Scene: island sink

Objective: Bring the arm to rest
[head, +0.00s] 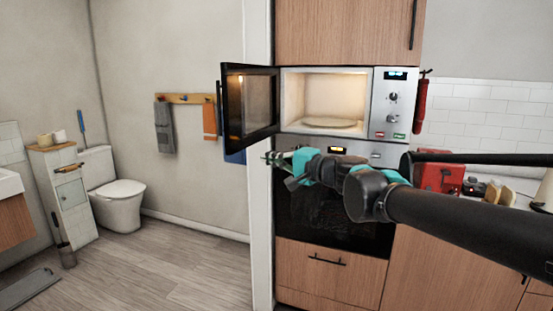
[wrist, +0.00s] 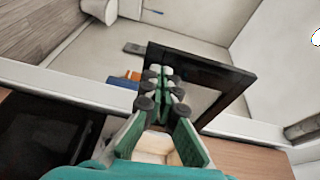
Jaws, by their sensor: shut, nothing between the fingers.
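My gripper (head: 270,158) is shut and empty. In the head view it points left in front of the oven, just below the microwave's open door. My arm reaches in from the right edge. In the wrist view, the gripper's fingers (wrist: 160,82) are together at the tips, with the dark microwave door (wrist: 215,75) behind them. The microwave (head: 382,105) is lit inside and holds a round plate (head: 330,122). Its door (head: 250,103) stands wide open to the left. I cannot tell from these views whether the gripper touches the door.
The oven (head: 330,210) is below the microwave, set in wood cabinets. A red toaster (head: 440,178) and bread slices (head: 500,195) are on the counter at right, behind my arm. A toilet (head: 118,195) and a small cabinet (head: 68,205) stand at left. The floor (head: 170,270) at left is largely clear.

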